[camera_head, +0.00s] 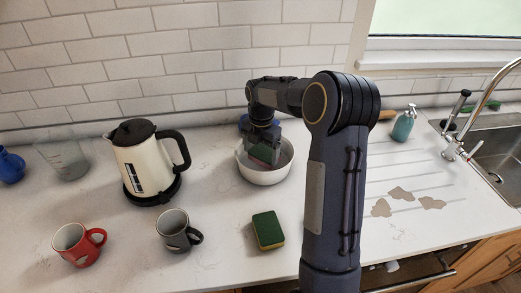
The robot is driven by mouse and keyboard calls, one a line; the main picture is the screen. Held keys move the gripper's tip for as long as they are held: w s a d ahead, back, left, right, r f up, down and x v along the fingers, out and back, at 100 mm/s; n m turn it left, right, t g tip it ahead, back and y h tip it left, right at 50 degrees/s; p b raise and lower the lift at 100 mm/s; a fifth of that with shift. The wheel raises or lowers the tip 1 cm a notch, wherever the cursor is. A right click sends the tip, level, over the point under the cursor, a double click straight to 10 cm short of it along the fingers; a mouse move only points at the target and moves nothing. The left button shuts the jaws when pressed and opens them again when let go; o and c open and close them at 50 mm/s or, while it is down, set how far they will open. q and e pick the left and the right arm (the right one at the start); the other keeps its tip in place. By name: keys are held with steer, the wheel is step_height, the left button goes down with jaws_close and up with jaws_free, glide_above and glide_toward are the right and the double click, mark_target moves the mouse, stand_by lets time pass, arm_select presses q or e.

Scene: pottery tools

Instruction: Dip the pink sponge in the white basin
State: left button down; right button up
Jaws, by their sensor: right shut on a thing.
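The white basin (262,179) stands on the counter near the back wall, in the middle of the view. My right arm reaches over from the front right, and its gripper (264,143) points down into the basin. It is shut on the pink sponge (262,155), which shows a green face and a little pink at its edge. The sponge is within the basin's rim; its lower part is hard to make out, and I cannot tell whether it touches the bottom. My left gripper is out of view.
A green and yellow sponge (268,230) lies in front of the basin. A cream kettle (144,163), a grey mug (174,229), a red mug (76,244) and a glass beaker (66,160) stand left. A soap bottle (403,124) and sink (497,150) are right.

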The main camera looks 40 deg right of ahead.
steer(key=shift+f, duration=0.2)
steer(key=shift+f+b, duration=0.9)
steer(key=shift+f, duration=0.3)
steer(key=shift+r, duration=0.1)
stand_by(0.5)
step_height(320, 180, up, 10)
steer(key=p, duration=0.8)
steer(key=shift+r, duration=0.25)
stand_by(0.4)
stand_by(0.9)
